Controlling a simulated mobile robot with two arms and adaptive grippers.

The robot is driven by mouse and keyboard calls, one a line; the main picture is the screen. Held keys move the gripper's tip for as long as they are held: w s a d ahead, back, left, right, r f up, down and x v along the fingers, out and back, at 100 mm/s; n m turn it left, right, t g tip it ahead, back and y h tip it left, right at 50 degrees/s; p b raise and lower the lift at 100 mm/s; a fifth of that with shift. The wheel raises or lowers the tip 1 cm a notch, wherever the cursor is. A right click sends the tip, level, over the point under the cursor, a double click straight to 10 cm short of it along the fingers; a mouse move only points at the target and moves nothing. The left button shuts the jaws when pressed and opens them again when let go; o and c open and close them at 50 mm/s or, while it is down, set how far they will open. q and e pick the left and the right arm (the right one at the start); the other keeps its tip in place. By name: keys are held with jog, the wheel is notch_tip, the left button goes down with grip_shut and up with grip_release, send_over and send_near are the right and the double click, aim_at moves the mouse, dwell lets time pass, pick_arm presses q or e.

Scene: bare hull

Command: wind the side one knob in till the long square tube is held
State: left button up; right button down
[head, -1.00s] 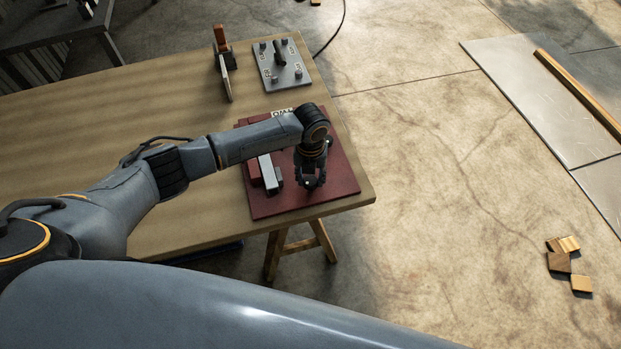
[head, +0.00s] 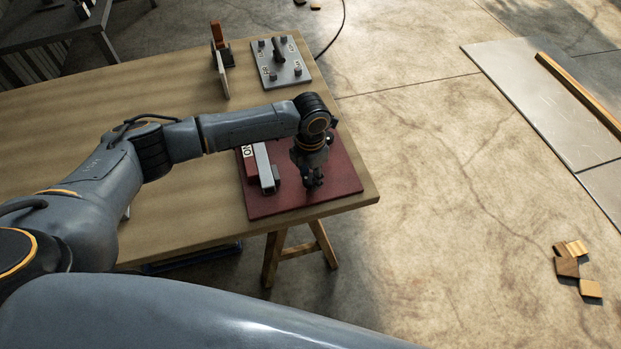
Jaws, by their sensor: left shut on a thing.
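The long square tube (head: 263,163) is light grey and lies on the dark red board (head: 275,208), beside a red block (head: 250,168). A small dark grey pad (head: 276,178) is at the tube's near right end; I cannot tell whether it touches the tube. My left gripper (head: 313,185) points down over the right part of the board, to the right of the tube and pad. Its fingers are shut on what seems to be the side one knob, which they hide. My forearm covers the far part of the board. My right gripper is out of view.
A grey plate with several dark pegs (head: 280,62) and a stand with an orange-brown top (head: 217,38) are at the table's far side. The table's (head: 165,95) left part is clear. Wood blocks (head: 567,267) lie on the floor at right.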

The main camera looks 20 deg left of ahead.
aim_at(310, 178)
pick_arm(q)
jog(key=shift+m+b, duration=0.65)
jog(key=shift+m, duration=0.05)
jog(key=o, duration=1.2)
notch_tip(310, 178, up, 12)
jog(key=shift+r, duration=0.1)
